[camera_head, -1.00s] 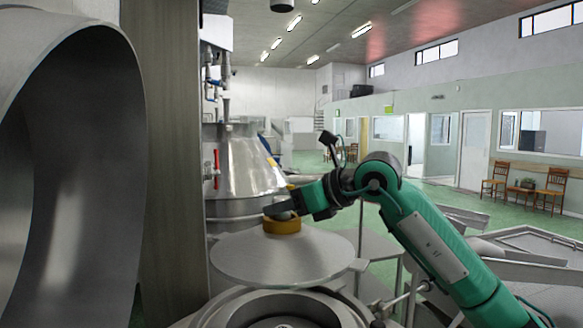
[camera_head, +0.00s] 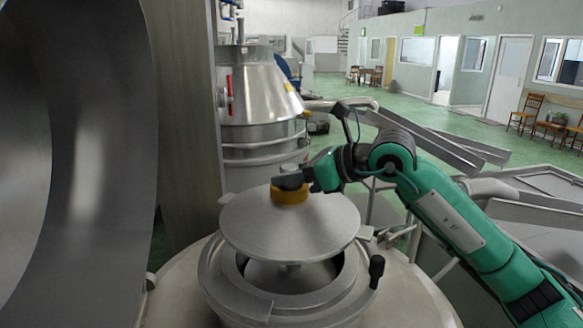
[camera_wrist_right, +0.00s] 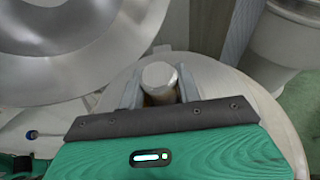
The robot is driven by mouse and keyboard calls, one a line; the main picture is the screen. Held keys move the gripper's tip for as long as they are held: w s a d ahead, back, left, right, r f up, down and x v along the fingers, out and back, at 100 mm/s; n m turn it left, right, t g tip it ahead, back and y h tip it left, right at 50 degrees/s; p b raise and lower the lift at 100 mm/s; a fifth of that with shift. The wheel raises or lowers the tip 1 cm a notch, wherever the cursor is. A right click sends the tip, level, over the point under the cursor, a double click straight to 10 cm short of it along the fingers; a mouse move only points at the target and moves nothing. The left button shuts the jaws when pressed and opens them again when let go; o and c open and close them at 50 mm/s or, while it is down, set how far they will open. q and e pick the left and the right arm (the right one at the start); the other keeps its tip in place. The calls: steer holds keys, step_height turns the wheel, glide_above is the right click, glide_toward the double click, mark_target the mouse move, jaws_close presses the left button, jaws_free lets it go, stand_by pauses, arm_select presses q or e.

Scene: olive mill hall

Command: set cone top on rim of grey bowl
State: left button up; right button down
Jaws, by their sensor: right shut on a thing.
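The cone top (camera_head: 285,230) is a wide, shallow metal disc with a yellow-brown collar (camera_head: 289,195) at its peak. My right gripper (camera_head: 291,182) is shut on its knob, which also shows between the fingers in the right wrist view (camera_wrist_right: 160,80). The disc hangs roughly level over the grey bowl (camera_head: 222,290), a round metal vessel with a broad rim. A dark gap shows between disc and bowl at the front, so they look apart there. The disc hides the bowl's back rim. My left gripper is not in view.
A large curved steel drum (camera_head: 105,130) and a post (camera_head: 185,110) stand close on the left. A steel tank (camera_head: 262,110) stands behind the bowl. A dark-knobbed handle (camera_head: 376,268) rises at the bowl's right. Metal chutes (camera_head: 455,150) lie to the right.

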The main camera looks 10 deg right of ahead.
mark_target(354, 228)
steer(key=shift+f+b, duration=1.55)
steer(key=shift+f, duration=2.3)
steer(key=shift+f+b, duration=0.5)
steer(key=shift+b, duration=0.1)
steer(key=c, duration=0.9)
jaws_free()
steer(key=shift+s, duration=0.1)
steer(key=shift+f, duration=0.3)
steer(key=b+v, duration=0.5)
steer(key=v, duration=0.8)
steer(key=shift+r, duration=0.1)
steer(key=shift+s+d+r+b, duration=0.25)
steer(key=shift+d+r+b, duration=0.05)
steer(key=shift+d, duration=0.05)
steer(key=shift+f, duration=0.1)
